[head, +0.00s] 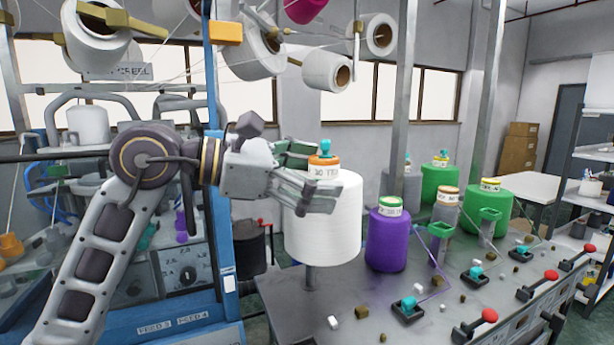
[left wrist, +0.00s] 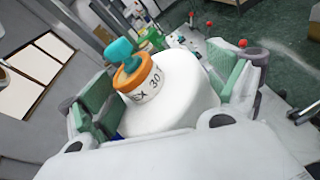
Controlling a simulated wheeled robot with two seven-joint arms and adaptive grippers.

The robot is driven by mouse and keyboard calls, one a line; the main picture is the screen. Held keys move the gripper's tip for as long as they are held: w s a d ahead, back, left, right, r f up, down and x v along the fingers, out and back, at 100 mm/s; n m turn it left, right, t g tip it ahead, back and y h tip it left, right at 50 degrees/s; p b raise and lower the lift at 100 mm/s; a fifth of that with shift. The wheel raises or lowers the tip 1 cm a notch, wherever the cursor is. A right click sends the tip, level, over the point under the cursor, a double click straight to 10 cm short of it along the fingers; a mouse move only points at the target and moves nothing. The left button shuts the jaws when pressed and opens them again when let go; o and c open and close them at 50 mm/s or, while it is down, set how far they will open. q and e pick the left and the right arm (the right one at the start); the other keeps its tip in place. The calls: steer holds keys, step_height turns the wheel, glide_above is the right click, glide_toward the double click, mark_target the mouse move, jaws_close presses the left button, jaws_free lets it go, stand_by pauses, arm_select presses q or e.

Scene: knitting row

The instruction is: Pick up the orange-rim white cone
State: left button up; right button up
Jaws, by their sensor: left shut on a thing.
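The orange-rim white cone (head: 330,225) is a large white yarn cone with an orange ring and a teal knob on top. It stands upright over a grey peg at the left end of the metal table. My left gripper (head: 300,178) is at the cone's upper part, its fingers on either side, shut on it. In the left wrist view the cone (left wrist: 180,95) sits between the green finger pads, its printed label and orange rim showing. The cone's far side is hidden. My right gripper is in neither view.
A purple cone (head: 387,240) stands just right of the white one, with green cones (head: 488,211) and grey ones farther right. The metal table (head: 300,300) carries small blocks and red-knobbed levers (head: 488,316). A blue post (head: 215,80) and machine stand left. Spools hang overhead.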

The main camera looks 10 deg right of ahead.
arm_select(q)
steer(key=s+d+b, duration=0.2)
steer(key=s, duration=1)
steer(key=shift+s+d, duration=0.25)
steer(key=shift+s, duration=0.15)
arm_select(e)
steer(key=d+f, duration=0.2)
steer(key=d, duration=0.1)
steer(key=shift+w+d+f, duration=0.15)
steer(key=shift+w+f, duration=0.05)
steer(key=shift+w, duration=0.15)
arm_select(q)
steer(key=shift+r, duration=0.15)
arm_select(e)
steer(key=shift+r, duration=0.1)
